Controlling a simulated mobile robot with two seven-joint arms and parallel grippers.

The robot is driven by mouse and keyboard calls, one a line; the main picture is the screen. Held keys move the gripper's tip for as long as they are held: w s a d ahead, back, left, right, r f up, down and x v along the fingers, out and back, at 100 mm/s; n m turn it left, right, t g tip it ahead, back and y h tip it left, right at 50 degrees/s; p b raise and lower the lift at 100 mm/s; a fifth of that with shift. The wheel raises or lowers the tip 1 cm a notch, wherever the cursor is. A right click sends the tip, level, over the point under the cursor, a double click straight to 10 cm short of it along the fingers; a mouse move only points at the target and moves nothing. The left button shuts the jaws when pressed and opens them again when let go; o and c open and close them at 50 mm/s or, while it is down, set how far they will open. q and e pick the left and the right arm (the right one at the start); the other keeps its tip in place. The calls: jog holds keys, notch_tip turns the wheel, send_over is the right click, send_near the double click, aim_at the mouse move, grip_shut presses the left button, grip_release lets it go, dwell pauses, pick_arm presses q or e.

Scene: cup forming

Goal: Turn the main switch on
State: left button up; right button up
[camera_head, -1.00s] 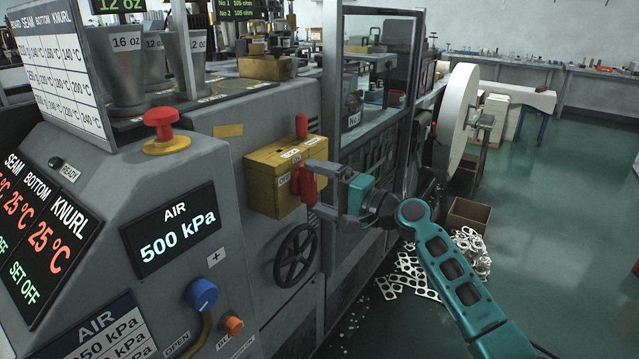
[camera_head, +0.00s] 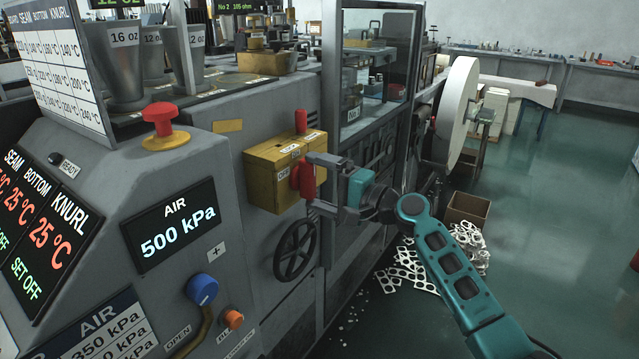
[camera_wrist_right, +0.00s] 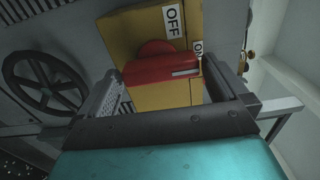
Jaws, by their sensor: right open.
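The main switch is a yellow box (camera_head: 262,182) on the machine's front, with a red handle (camera_head: 306,180) on its right side. A red upright piece (camera_head: 301,122) stands on top of the box. My right gripper (camera_head: 312,180) is open, with its fingers at the red handle. In the right wrist view, the red handle (camera_wrist_right: 162,69) lies across the gap between the two open fingers (camera_wrist_right: 165,92). An OFF label (camera_wrist_right: 172,20) and a partly hidden ON label (camera_wrist_right: 197,50) show on the box. I cannot tell whether the fingers touch the handle. My left gripper is not in view.
A black handwheel (camera_head: 295,251) is below the switch box. A red emergency button (camera_head: 161,117), a blue knob (camera_head: 202,289) and an orange knob (camera_head: 233,318) are on the panel at left. A cardboard box (camera_head: 467,211) and scrap sheets (camera_head: 412,268) lie on the floor at right.

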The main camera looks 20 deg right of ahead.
jog(key=b+v, duration=0.1)
jog(key=v, duration=1.2)
jog(key=shift+w, duration=0.1)
